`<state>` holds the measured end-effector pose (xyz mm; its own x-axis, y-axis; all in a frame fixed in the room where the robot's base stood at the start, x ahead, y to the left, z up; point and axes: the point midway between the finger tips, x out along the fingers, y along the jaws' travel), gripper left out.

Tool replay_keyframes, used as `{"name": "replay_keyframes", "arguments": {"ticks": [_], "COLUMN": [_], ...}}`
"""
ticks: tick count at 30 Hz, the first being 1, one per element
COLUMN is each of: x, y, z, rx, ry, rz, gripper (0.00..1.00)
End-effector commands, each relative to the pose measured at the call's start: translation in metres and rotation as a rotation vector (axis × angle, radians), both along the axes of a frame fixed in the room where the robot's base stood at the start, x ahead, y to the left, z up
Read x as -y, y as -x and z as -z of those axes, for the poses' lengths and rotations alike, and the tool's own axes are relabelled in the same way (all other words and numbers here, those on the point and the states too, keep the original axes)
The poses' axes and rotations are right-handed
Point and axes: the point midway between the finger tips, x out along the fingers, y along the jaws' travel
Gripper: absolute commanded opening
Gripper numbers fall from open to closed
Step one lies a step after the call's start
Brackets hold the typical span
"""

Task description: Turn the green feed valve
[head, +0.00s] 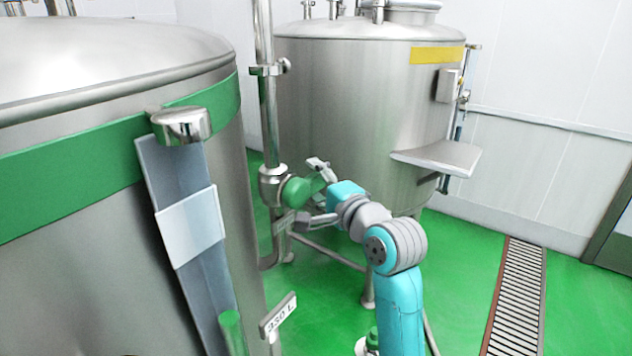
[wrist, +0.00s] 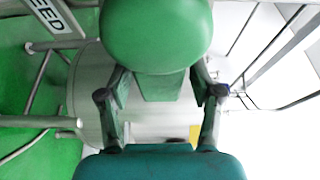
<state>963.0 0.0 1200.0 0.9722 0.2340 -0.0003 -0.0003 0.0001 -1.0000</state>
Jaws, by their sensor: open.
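The green feed valve (head: 295,191) is a round green knob with a green handle part, mounted on the vertical steel pipe (head: 267,110) between the two tanks. In the wrist view the green knob (wrist: 155,35) fills the top middle, with a tapering green part below it. My gripper (head: 311,193) is open at the valve, one finger above and one below its green part in the head view. In the wrist view my gripper (wrist: 160,82) has a finger on each side of the tapering part. I cannot tell whether the fingers touch it.
A large steel tank with a green band (head: 70,175) stands close on the left. Another steel tank (head: 345,95) with a side shelf (head: 437,157) stands behind. A plate reading "FEED" (wrist: 50,14) is near the valve. Green floor (head: 455,280) is open at right, beside a drain grate (head: 515,300).

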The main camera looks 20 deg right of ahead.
Motion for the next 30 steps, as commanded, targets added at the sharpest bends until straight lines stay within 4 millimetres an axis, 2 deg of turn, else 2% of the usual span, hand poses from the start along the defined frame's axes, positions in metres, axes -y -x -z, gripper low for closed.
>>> {"name": "replay_keyframes", "arguments": {"ticks": [2, 3, 10, 21, 30], "x": [0.000, 0.000, 0.000, 0.000, 0.000], "y": [0.000, 0.000, 0.000, 0.000, 0.001], "z": [0.000, 0.000, 0.000, -0.001, -0.010], "rx": [0.000, 0.000, 0.000, 0.015, 0.112], "ry": [0.000, 0.000, 0.000, 0.021, 0.155], "rz": [0.000, 0.000, 0.000, 0.001, 0.001], "gripper": [0.65, 0.60, 0.02, 0.00, 0.00]}}
